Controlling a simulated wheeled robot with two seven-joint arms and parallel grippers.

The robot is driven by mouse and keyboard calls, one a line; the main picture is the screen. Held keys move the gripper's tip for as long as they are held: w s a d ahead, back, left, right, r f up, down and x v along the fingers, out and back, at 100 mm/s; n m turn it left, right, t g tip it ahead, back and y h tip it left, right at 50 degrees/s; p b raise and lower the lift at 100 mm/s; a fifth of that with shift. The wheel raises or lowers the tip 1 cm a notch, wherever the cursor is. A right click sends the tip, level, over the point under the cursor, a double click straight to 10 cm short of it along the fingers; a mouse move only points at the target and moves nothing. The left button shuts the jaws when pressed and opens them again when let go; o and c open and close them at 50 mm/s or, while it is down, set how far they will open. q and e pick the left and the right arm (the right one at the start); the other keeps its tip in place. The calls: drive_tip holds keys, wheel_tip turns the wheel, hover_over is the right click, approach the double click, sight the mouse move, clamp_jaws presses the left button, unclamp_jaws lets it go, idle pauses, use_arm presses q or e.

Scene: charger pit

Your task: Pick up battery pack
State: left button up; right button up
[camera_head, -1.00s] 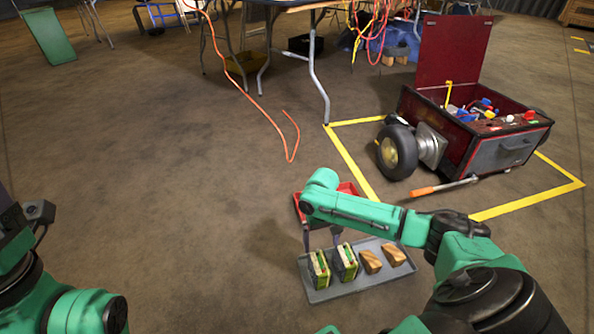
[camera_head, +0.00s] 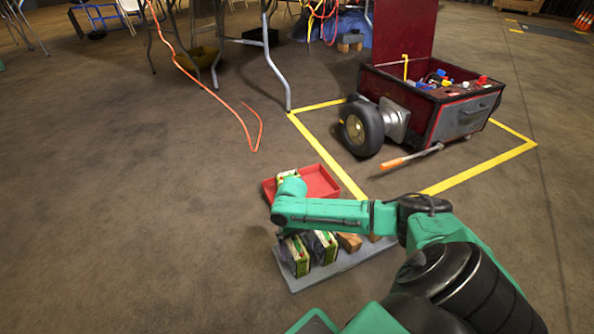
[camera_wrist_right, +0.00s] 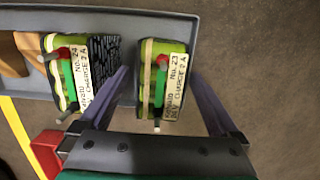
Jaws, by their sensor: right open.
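Two green and cream battery packs stand on the grey tray (camera_head: 345,263): a left one (camera_head: 299,257) and a right one (camera_head: 325,247). In the wrist view they are labelled No. 23 (camera_wrist_right: 163,80) and No. 24 (camera_wrist_right: 68,75). My right gripper (camera_wrist_right: 160,76) is open, its two dark fingers on either side of the No. 23 pack, with gaps beside it. In the head view my right arm hides most of the gripper. A third similar pack (camera_head: 288,176) is in the red tray (camera_head: 322,182). My left gripper is out of view.
Wooden blocks (camera_head: 350,242) sit on the grey tray beside the packs. A dark red cart (camera_head: 440,100) with an open lid stands inside yellow floor tape. An orange-handled bar (camera_head: 405,160) sticks out near its wheel.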

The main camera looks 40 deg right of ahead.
drive_tip(key=f+b, duration=0.1)
drive_tip(key=f, duration=0.2)
drive_tip(key=shift+s+f, duration=0.15)
drive_tip(key=shift+s, duration=0.05)
drive_tip(key=shift+r, duration=0.2)
clamp_jaws()
drive_tip(key=shift+r, duration=0.15)
